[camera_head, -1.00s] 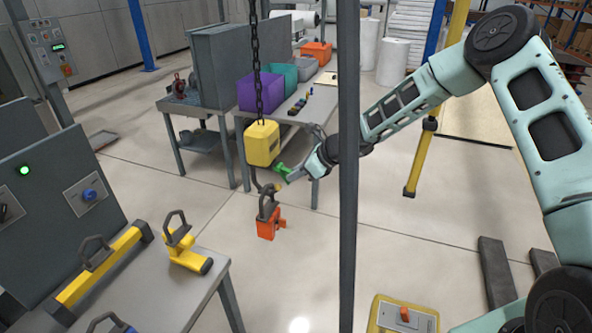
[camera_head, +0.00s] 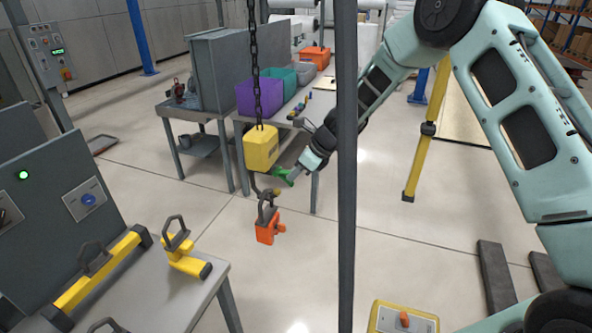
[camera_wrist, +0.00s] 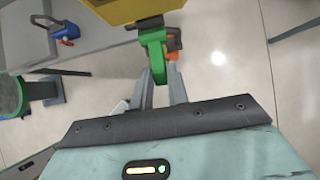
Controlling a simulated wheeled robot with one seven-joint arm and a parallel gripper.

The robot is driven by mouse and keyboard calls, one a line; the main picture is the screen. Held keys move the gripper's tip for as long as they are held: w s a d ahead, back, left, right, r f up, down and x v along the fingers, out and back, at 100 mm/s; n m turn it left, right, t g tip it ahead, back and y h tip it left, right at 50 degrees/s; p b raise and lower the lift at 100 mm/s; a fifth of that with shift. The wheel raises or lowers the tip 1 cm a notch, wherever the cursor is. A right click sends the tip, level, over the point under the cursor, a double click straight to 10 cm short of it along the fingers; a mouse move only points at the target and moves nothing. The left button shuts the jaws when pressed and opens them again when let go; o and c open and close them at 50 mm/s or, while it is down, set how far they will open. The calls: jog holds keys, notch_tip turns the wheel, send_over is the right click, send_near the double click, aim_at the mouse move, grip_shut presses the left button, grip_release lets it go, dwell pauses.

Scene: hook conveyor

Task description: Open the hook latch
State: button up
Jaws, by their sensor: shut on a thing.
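A yellow hoist block (camera_head: 260,147) hangs on a dark chain (camera_head: 255,80). Its dark hook (camera_head: 258,184) is below it, with a grey shackle and an orange load (camera_head: 267,229) hanging under it. A green latch piece (camera_head: 281,174) sits at the hook's right side. It also shows in the wrist view (camera_wrist: 154,55), just below the yellow block. My gripper (camera_head: 291,175) reaches in from the right, level with the latch. In the wrist view its grey fingers (camera_wrist: 160,82) are shut on the green latch. The hook's mouth is too small to make out.
A grey post (camera_head: 347,210) stands in front of my arm. A workbench (camera_head: 220,290) with yellow fittings is at the lower left. A table with purple (camera_head: 259,97) and other bins is behind. The floor below the load is clear.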

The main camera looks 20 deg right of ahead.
jog(key=shift+r, duration=0.45)
jog(key=shift+a, duration=0.1)
jog(key=shift+w+a+r+g+h, duration=0.15)
jog(key=shift+a+r+g+h, duration=0.05)
jog(key=shift+r+g+h, duration=0.25)
jog(key=shift+w+a+r+g+h, duration=0.1)
jog(key=shift+r+g+h, duration=0.15)
jog(key=shift+r+h, duration=0.15)
jog(key=shift+w+a+r+g+h, duration=0.1)
jog(key=shift+r+g+h, duration=0.1)
jog(key=shift+r+h, duration=0.15)
jog(key=shift+d, duration=0.1)
